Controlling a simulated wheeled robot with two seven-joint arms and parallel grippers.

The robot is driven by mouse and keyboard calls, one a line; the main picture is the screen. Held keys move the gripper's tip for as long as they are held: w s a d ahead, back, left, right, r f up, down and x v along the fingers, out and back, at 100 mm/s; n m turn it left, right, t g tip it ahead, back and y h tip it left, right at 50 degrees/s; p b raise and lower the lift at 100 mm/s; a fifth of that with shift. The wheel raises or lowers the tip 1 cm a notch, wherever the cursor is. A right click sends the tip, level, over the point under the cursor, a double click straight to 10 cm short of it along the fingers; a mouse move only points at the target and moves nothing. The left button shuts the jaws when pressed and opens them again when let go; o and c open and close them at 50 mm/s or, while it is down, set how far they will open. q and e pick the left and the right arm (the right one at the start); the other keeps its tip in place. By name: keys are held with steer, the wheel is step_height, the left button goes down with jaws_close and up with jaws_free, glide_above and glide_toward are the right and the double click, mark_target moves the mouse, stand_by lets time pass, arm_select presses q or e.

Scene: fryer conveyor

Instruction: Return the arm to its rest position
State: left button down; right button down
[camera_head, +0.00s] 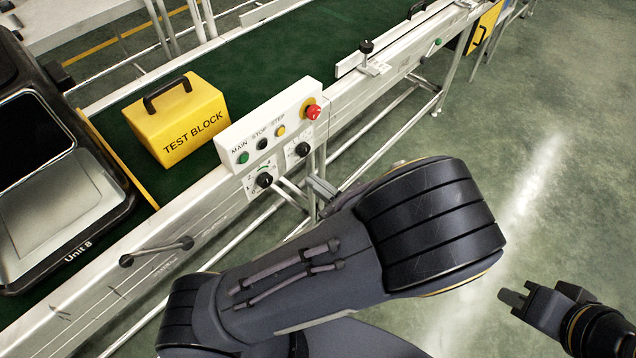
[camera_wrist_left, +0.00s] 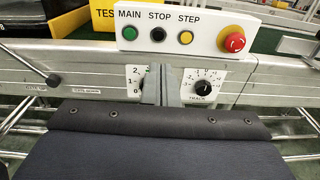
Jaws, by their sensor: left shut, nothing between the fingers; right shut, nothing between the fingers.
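My left gripper (camera_head: 321,188) is shut and empty, mostly hidden behind my large dark arm in the head view. In the left wrist view its fingers (camera_wrist_left: 161,86) stand in front of the white control panel (camera_wrist_left: 188,38), between the two dials below the buttons. Whether the fingers touch the left dial (camera_wrist_left: 136,84) cannot be told. The right dial (camera_wrist_left: 202,87) is uncovered. My right gripper (camera_head: 514,298) is shut and empty at the lower right of the head view, over bare floor.
The conveyor (camera_head: 290,50) runs diagonally, carrying a yellow test block (camera_head: 178,120) and a black-rimmed Unit 8 bin (camera_head: 75,190). A red stop button (camera_head: 313,111) tops the panel. A lever (camera_head: 157,250) sticks out of the conveyor's side. The green floor (camera_head: 560,150) at right is clear.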

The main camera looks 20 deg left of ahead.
stand_by(0.3)
arm_select(q)
steer(key=s+a+r+n+g+h+p, duration=0.2)
steer(key=s+a+n+g+h+p, duration=0.3)
steer(key=s+n+g+h, duration=0.55)
steer(key=s+r+n+t+h+p, duration=0.2)
steer(key=s+r+n+t+h, duration=0.1)
steer(key=r+n+t+h, duration=0.6)
step_height(320, 180, up, 4)
steer(key=n, duration=0.5)
steer(key=shift+a+r+p, duration=0.15)
steer(key=shift+a+p, duration=0.15)
steer(key=shift+p, duration=0.1)
